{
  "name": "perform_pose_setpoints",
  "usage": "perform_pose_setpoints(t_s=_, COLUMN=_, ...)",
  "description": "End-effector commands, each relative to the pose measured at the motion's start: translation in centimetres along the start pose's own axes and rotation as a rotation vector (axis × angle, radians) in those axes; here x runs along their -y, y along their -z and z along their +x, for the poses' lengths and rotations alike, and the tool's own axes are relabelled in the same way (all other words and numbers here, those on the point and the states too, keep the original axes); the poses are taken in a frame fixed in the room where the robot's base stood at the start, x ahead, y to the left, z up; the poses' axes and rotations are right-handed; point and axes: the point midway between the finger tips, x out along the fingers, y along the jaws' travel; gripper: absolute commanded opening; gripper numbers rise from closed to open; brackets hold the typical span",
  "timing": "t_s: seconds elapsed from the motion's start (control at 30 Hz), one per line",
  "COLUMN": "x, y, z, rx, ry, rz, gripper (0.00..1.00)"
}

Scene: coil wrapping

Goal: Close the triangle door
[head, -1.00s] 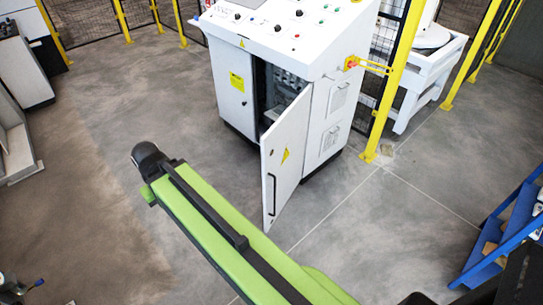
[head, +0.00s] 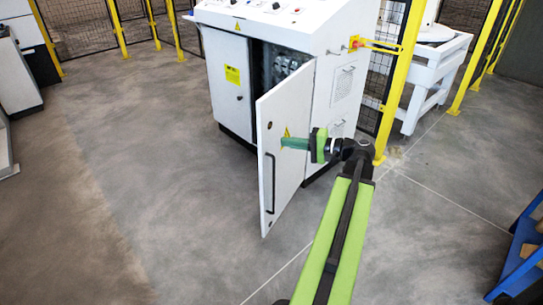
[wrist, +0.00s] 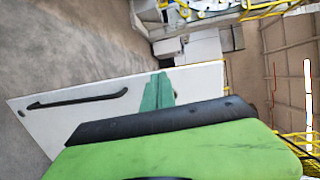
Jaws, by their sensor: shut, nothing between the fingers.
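The triangle door (head: 284,175) is a white cabinet door with a yellow triangle sign (head: 286,132) and a long black handle (head: 270,185). It stands swung open from the white control cabinet (head: 228,60), hinged on its right side. In the wrist view the door (wrist: 50,125) lies as a tilted white panel with its handle (wrist: 78,98) at left. My gripper (head: 284,142) is shut and empty, its green fingertips in front of the door's outer face by the triangle sign. The fingers also show in the wrist view (wrist: 158,88). I cannot tell whether they touch the door.
A second door with a yellow label (head: 232,75) is closed on the cabinet's left. A yellow post (head: 398,85) and mesh fence stand right of the cabinet. Blue steps (head: 520,250) are at the lower right. The floor at left and front is clear.

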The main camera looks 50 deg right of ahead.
Motion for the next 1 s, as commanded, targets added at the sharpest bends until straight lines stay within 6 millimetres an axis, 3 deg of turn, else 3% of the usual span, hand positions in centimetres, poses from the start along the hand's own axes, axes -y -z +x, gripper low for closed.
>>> perform_pose_setpoints(t_s=0.03, x=-1.3, y=1.2, z=-2.4, rx=-0.046, ry=0.048, rz=0.005, gripper=0.0)
perform_pose_setpoints(t_s=0.13, x=-0.8, y=2.3, z=-5.4, rx=-0.096, ry=0.112, rz=0.006, gripper=0.0)
perform_pose_setpoints(t_s=0.23, x=-0.4, y=2.6, z=-6.4, rx=-0.112, ry=0.134, rz=0.006, gripper=0.0)
perform_pose_setpoints(t_s=0.37, x=-0.1, y=2.6, z=-6.1, rx=-0.111, ry=0.135, rz=0.005, gripper=0.0)
perform_pose_setpoints(t_s=0.47, x=0.0, y=2.7, z=-5.0, rx=-0.11, ry=0.134, rz=0.005, gripper=0.0)
perform_pose_setpoints(t_s=1.0, x=1.4, y=3.9, z=5.7, rx=-0.109, ry=0.133, rz=0.005, gripper=0.0)
